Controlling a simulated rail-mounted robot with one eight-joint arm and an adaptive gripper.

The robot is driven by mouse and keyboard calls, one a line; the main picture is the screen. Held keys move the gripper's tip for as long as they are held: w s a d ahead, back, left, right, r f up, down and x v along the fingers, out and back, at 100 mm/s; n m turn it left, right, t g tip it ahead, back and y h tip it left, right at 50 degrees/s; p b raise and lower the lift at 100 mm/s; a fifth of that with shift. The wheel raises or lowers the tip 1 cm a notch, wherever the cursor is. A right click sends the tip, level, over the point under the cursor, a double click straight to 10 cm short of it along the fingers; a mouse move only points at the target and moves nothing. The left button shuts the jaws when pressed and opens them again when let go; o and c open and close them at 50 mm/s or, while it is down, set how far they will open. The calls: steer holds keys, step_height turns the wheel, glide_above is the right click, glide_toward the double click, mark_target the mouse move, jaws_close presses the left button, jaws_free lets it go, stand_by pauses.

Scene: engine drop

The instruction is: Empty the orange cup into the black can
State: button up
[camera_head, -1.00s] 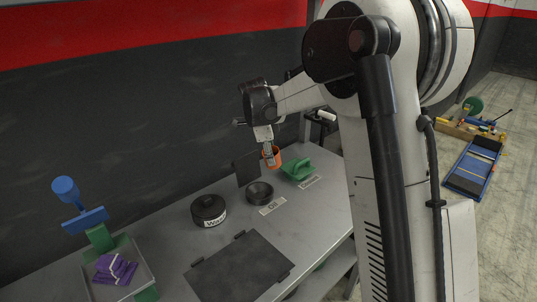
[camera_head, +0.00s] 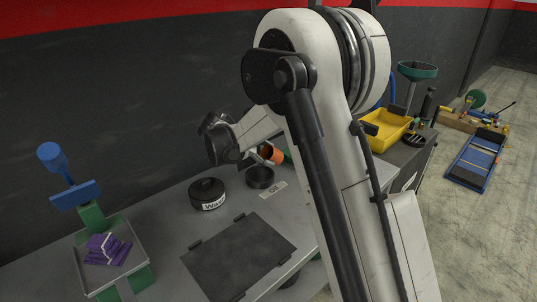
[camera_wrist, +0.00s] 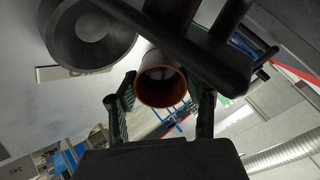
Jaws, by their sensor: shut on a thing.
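The orange cup (camera_head: 277,156) is tilted well over, up and to the right of the open black can (camera_head: 260,177) in the head view. My gripper (camera_head: 263,154) is shut on the cup. In the wrist view, the cup (camera_wrist: 162,83) sits between my gripper's fingers (camera_wrist: 164,100), with its round mouth showing and its inside dark. The black can (camera_wrist: 91,36) is at the upper left there, apart from the cup in the picture. I cannot tell whether anything is flowing from the cup.
A lidded black container (camera_head: 208,194) labelled "Waste" stands left of the can. An "Oil" label (camera_head: 273,190) lies in front of the can. A dark mat (camera_head: 240,257) lies nearer. A grey-green tray (camera_head: 117,262) with purple cloths is at left. A yellow bin (camera_head: 385,128) stands behind my arm.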

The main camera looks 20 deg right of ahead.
steer(key=shift+a+f+t+h+b, duration=0.2)
steer(key=shift+f+t+h+b, duration=0.2)
steer(key=shift+f+h+b, duration=0.5)
steer(key=shift+s+d+r+p, duration=0.1)
steer(key=shift+d+r+p, duration=0.05)
steer(key=shift+r+p, duration=0.15)
steer(key=shift+f+b, duration=0.35)
steer(key=shift+f, duration=0.05)
steer(key=shift+a+r+t+h+b, duration=0.2)
steer(key=shift+h+b, duration=0.5)
steer(key=shift+b, duration=0.65)
steer(key=shift+a+r+t+h+b, duration=0.1)
steer(key=shift+a+t+h+b, duration=0.15)
steer(key=shift+h+b, duration=0.8)
stand_by(4.0)
